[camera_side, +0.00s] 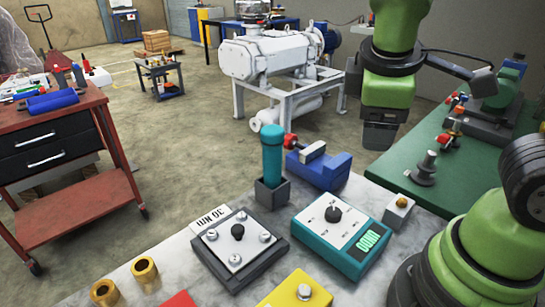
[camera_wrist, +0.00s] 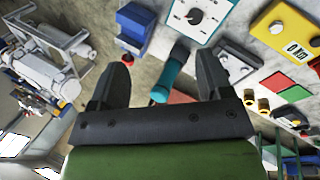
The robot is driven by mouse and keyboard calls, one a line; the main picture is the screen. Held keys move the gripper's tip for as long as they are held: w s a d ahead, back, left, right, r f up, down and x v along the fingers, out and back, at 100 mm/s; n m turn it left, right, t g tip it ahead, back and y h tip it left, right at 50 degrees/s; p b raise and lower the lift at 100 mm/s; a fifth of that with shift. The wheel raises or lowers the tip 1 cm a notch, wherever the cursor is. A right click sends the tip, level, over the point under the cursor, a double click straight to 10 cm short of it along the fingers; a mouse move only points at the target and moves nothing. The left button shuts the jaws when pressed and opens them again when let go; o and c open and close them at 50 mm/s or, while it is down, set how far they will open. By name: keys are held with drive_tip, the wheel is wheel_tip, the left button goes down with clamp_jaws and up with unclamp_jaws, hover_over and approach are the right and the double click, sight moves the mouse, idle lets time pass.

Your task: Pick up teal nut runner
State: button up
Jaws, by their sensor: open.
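The teal nut runner (camera_side: 272,150) stands upright in a small dark grey holder (camera_side: 271,196) on the grey worktop. My gripper (camera_side: 378,146) is to the right of the nut runner in the side view, apart from it, and seems higher than the worktop. In the wrist view my gripper (camera_wrist: 163,60) has its two dark fingers spread wide with nothing held. The nut runner (camera_wrist: 169,78) shows between the fingers there, beyond them. The holder is mostly hidden behind the nut runner in the wrist view.
A blue vise-like block (camera_side: 322,172) with a red end stands just right of the nut runner. A square plate with bolts (camera_side: 236,236) and a teal dial box (camera_side: 338,236) sit in front. A red tool cart (camera_side: 80,200) stands left.

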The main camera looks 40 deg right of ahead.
sight(272, 129)
drive_tip(key=w+a+f+n+t+h, duration=0.1)
drive_tip(key=w+a+f+n+t, duration=0.1)
drive_tip(key=w+f+n, duration=0.3)
drive_tip(key=w+a+f+n+t+h, duration=0.2)
drive_tip(key=w+f+n+t, duration=0.1)
drive_tip(key=n, duration=0.6)
drive_tip(key=w+a+f+n+t+h, duration=0.1)
drive_tip(key=w+f+n+t+h, duration=0.1)
drive_tip(key=w+f+n, duration=0.4)
drive_tip(key=shift+w+a+f+n+t, duration=0.3)
drive_tip(key=shift+w+a+n+t, duration=0.1)
drive_tip(key=shift+w+n+t, duration=0.15)
drive_tip(key=shift+x, duration=3.15)
drive_tip(key=shift+s, duration=0.1)
clamp_jaws()
drive_tip(key=shift+r, duration=5.05)
